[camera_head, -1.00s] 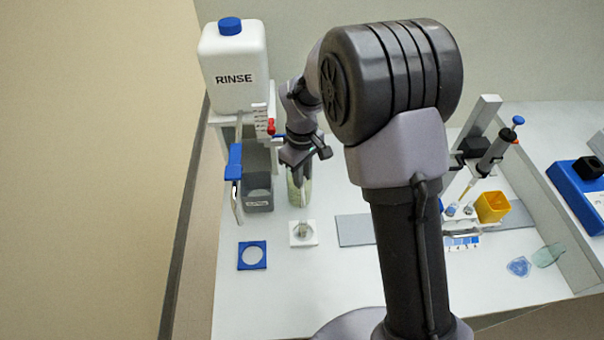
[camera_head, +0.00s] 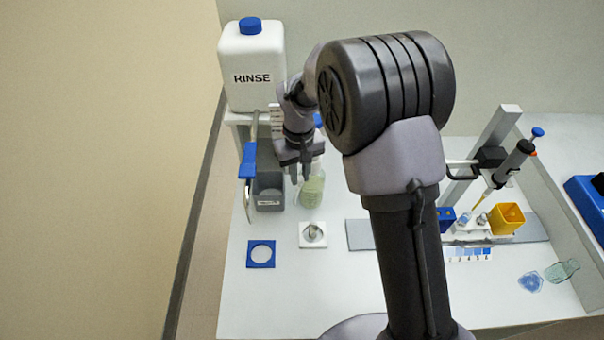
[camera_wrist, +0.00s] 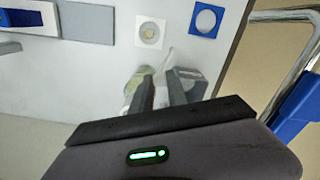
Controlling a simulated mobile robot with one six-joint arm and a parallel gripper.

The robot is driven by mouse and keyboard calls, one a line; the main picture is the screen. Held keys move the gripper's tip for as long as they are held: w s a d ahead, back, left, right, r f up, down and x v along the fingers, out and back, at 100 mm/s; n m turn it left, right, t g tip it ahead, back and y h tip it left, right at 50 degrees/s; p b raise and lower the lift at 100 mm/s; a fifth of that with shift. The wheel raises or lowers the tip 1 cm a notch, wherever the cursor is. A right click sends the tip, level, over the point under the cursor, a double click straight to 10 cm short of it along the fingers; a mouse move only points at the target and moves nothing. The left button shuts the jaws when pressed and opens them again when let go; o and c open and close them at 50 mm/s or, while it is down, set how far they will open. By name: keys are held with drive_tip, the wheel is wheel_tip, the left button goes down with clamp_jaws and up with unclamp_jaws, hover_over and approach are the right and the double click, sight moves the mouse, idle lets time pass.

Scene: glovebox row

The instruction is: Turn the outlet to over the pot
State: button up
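The outlet is a bent metal pipe with a blue sleeve (camera_head: 248,160), hanging below the rinse tank at the left. In the wrist view its blue sleeve (camera_wrist: 303,108) and bare tube are at the right edge. A grey labelled container (camera_head: 268,198) stands right of the pipe. A greenish clear jar (camera_head: 312,190) stands beside it. I cannot tell which vessel is the pot. My gripper (camera_head: 299,178) points down near the jar and container, right of the outlet and apart from it.
The white RINSE tank (camera_head: 252,75) stands on a shelf at the back left. A blue square with a pale round middle (camera_head: 261,254) and a white square holder (camera_head: 312,235) lie in front. A pipette stand (camera_head: 490,150) and yellow cup (camera_head: 507,217) are right.

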drive_tip(key=o, duration=0.4)
drive_tip(key=shift+r, duration=0.1)
wheel_tip(320, 180, up, 17)
drive_tip(key=p, duration=0.5)
drive_tip(key=shift+r, duration=0.1)
drive_tip(key=shift+c, duration=0.2)
